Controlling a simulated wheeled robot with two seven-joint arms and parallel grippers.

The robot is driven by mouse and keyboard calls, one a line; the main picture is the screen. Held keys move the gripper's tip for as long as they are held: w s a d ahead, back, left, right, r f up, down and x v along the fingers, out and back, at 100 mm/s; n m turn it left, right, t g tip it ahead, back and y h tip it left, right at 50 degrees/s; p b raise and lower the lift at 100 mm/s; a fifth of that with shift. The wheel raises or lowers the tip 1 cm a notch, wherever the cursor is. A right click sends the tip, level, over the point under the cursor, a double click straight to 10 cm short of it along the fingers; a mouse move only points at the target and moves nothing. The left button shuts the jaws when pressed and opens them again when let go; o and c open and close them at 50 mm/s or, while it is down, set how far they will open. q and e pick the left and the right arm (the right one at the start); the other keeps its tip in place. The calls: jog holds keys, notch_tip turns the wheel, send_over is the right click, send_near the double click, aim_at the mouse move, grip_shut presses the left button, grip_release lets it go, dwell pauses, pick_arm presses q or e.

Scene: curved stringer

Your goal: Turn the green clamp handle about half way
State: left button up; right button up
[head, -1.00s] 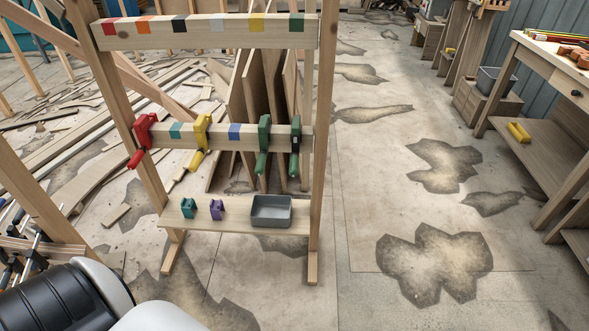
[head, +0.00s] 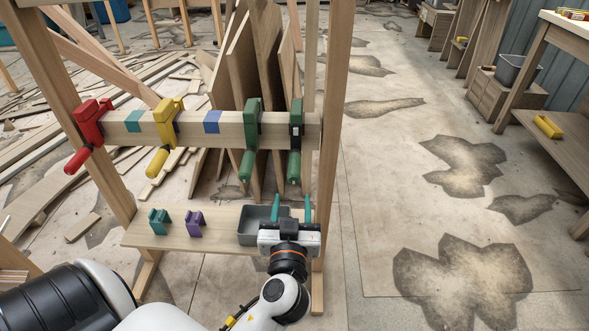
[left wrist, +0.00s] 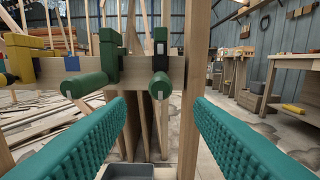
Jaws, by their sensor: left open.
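Two green clamps hang side by side on the rack's middle rail. The left green clamp (head: 252,125) has a green handle (head: 247,165) hanging down. The right green clamp (head: 296,118) has a black part and a green handle (head: 293,167) hanging down. In the left wrist view the right clamp's handle (left wrist: 160,86) points at the camera between my fingers, and the left clamp's handle (left wrist: 86,85) is farther left. My left gripper (head: 291,205) is open and empty, below and in front of the right green clamp, touching neither handle. My right gripper is not in view.
A red clamp (head: 90,122) and a yellow clamp (head: 167,122) hang farther left on the rail (head: 229,130). The shelf below holds a teal block (head: 159,221), a purple block (head: 195,224) and a grey bin (head: 250,226), partly behind my gripper. A wooden post (head: 333,130) stands close right.

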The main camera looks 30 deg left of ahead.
aim_at(294, 170)
pick_arm(q)
jog(key=p+x, duration=0.1)
jog(key=x, duration=1)
jog(key=shift+w, duration=0.1)
jog(key=c, duration=1)
